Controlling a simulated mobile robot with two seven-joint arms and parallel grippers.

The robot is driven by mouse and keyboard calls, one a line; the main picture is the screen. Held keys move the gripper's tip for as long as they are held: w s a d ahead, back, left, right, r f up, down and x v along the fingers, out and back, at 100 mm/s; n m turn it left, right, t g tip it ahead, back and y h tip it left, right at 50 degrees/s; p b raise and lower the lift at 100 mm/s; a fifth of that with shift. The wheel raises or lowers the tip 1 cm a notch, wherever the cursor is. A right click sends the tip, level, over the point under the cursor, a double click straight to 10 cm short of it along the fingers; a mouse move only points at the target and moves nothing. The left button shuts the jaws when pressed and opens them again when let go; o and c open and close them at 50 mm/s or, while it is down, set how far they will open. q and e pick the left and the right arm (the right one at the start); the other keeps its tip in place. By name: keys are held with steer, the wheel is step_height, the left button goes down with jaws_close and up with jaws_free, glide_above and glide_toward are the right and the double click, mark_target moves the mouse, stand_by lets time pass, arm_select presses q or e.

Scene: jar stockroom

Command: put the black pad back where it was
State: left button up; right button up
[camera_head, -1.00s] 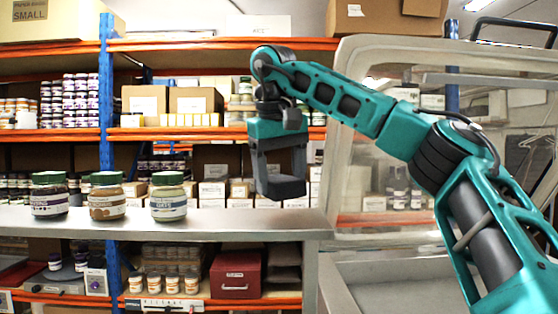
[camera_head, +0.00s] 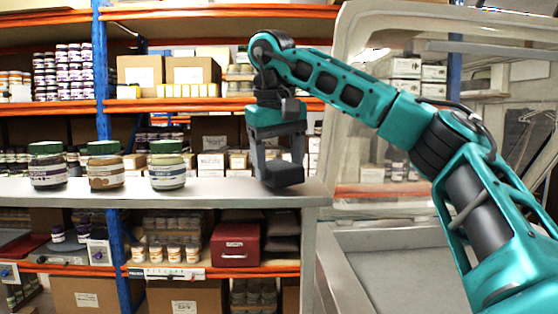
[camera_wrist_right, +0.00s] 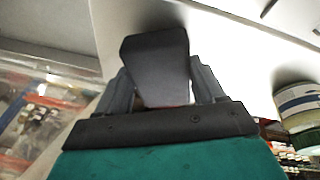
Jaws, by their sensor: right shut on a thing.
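My right gripper (camera_head: 277,156) points down over the right end of the grey counter (camera_head: 225,192). It is shut on the black pad (camera_head: 282,174), a dark block between its fingers. In the head view the pad is at the level of the counter top; whether it touches the surface I cannot tell. In the right wrist view the pad (camera_wrist_right: 155,62) sits between the two grey fingers, with the pale counter beyond it. My left gripper is not in view.
Three green-lidded jars stand on the counter to the left: a dark one (camera_head: 47,170), a brown one (camera_head: 105,170) and a pale one (camera_head: 167,171). The counter between the pale jar and the pad is clear. A clear-sided case (camera_head: 400,120) stands at the right.

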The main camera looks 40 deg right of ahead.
steer(key=shift+f, duration=0.3)
steer(key=o, duration=1.5)
steer(key=shift+c, duration=0.2)
steer(key=shift+r, duration=0.1)
steer(key=v, duration=1.2)
steer(key=shift+r, duration=0.35)
steer(key=shift+s, duration=0.1)
